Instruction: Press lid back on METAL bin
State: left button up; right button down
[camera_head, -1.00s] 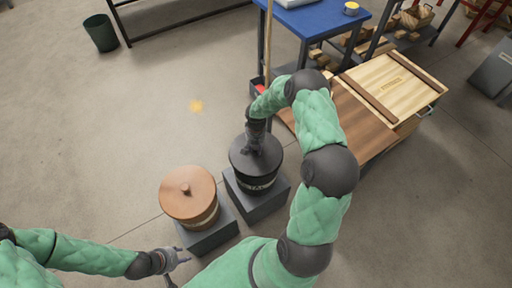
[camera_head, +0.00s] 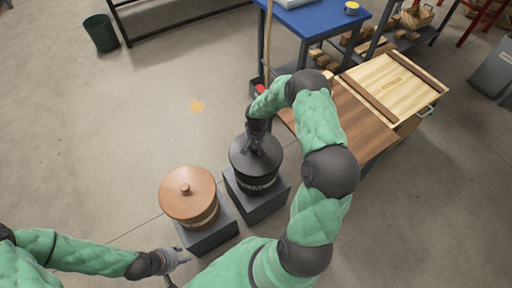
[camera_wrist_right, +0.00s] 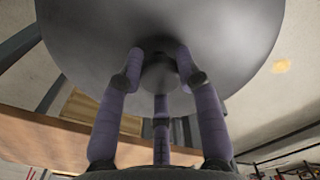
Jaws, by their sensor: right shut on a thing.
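The dark METAL bin (camera_head: 258,186) stands on a grey block, with its label partly showing on the front. Its dark round lid (camera_head: 243,160) sits over the bin's top; I cannot tell whether it is fully seated. My right gripper (camera_head: 257,145) is above the lid, shut on its knob. In the right wrist view, the fingers (camera_wrist_right: 160,80) close around the knob (camera_wrist_right: 160,74) under the broad grey lid face (camera_wrist_right: 230,40). My left gripper (camera_head: 178,258) is at the lower left, apart from the bins; its opening is too small to tell.
A bin with a copper-brown lid (camera_head: 188,192) stands on another grey block (camera_head: 210,235) just left of the METAL bin. A wooden crate (camera_head: 390,85) and brown board (camera_head: 365,125) are at the right. A blue table (camera_head: 320,20) stands behind.

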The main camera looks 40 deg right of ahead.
jog(key=shift+c, duration=1.4)
grip_release()
jog(key=shift+r, duration=0.1)
jog(key=shift+r+p, duration=2.1)
jog(key=shift+r, duration=1.25)
grip_shut()
